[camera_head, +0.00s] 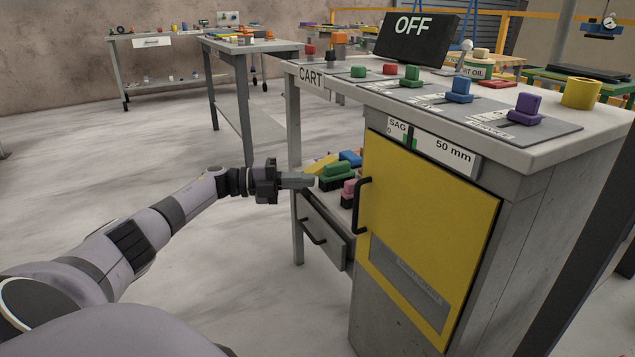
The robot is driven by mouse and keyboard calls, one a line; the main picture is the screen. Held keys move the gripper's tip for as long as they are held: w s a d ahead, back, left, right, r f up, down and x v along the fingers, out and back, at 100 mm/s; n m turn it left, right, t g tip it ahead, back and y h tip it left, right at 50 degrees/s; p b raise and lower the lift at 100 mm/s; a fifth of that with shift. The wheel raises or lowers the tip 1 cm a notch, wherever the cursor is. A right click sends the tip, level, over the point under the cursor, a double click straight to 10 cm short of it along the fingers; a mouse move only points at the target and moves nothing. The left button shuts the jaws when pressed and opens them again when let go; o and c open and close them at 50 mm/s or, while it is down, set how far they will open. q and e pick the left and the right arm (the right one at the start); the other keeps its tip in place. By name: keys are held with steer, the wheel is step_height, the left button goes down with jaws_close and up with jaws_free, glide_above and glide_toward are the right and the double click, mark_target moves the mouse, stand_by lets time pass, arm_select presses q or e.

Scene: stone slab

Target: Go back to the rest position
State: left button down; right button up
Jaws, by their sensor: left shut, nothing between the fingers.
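My left arm comes in from the lower left. My left gripper (298,180) points right, its fingers shut and empty. My right gripper is not in view.
The yellow door has a black handle (362,206). A workbench (250,47) stands behind. Floor at left is clear.

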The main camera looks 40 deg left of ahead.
arm_select(q)
steer(key=a, duration=0.1)
steer(key=s+a, duration=0.1)
steer(key=a, duration=0.1)
steer(key=s+a+b, duration=0.1)
steer(key=a, duration=0.1)
steer(key=shift+s, duration=0.2)
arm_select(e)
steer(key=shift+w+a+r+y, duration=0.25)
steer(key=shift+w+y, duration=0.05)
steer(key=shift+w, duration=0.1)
